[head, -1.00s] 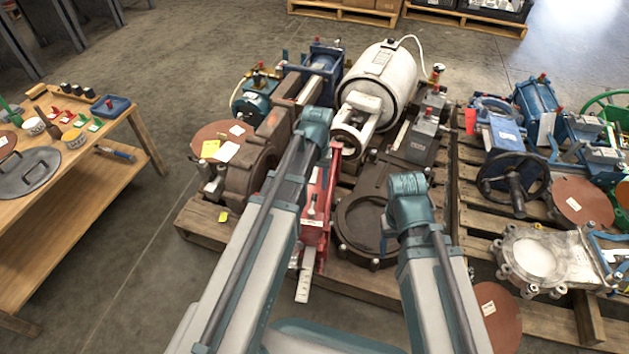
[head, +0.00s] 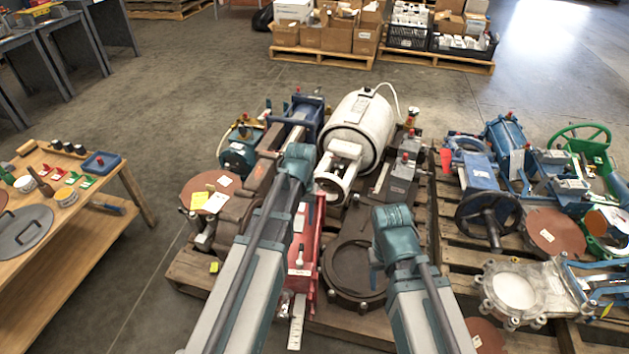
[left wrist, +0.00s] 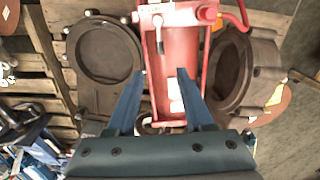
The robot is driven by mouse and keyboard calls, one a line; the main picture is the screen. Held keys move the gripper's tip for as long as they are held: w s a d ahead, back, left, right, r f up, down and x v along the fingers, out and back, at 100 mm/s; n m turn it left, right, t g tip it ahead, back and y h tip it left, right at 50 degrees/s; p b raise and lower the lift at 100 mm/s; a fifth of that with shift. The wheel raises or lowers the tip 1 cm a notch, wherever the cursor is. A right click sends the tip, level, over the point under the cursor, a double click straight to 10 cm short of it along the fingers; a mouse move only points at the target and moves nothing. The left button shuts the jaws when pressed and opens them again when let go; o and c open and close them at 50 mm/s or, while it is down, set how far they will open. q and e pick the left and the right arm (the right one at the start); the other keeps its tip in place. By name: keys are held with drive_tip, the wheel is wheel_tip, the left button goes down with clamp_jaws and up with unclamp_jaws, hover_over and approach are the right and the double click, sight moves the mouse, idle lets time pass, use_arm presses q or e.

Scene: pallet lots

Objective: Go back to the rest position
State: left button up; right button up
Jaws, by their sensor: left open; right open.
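My two arms reach forward over the pallet in the head view. My left arm's teal wrist (head: 298,160) is above the red machine part (head: 304,245), and its fingers are hidden there. In the left wrist view my left gripper (left wrist: 161,74) shows two blue fingers spread apart with nothing held between them. The red part (left wrist: 178,60) lies beyond them. My right arm's teal wrist (head: 393,228) is over the dark round flange (head: 352,268). Only a small dark piece of my right gripper (head: 376,277) shows under it, and its fingertips are hidden.
A wooden workbench (head: 135,190) stands at the left. Loaded pallets (head: 325,58) stand at the back. Bare floor (head: 180,90) lies between them.

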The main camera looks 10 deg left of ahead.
use_arm(q)
drive_tip(key=s+d+m+y, duration=0.1)
drive_tip(key=s+d+m, duration=0.4)
drive_tip(key=s+d, duration=0.8)
wheel_tip(320, 180, up, 34)
drive_tip(key=s+p, duration=0.2)
drive_tip(key=p, duration=3.1)
drive_tip(key=shift+f, duration=0.25)
drive_tip(key=shift+a, duration=0.1)
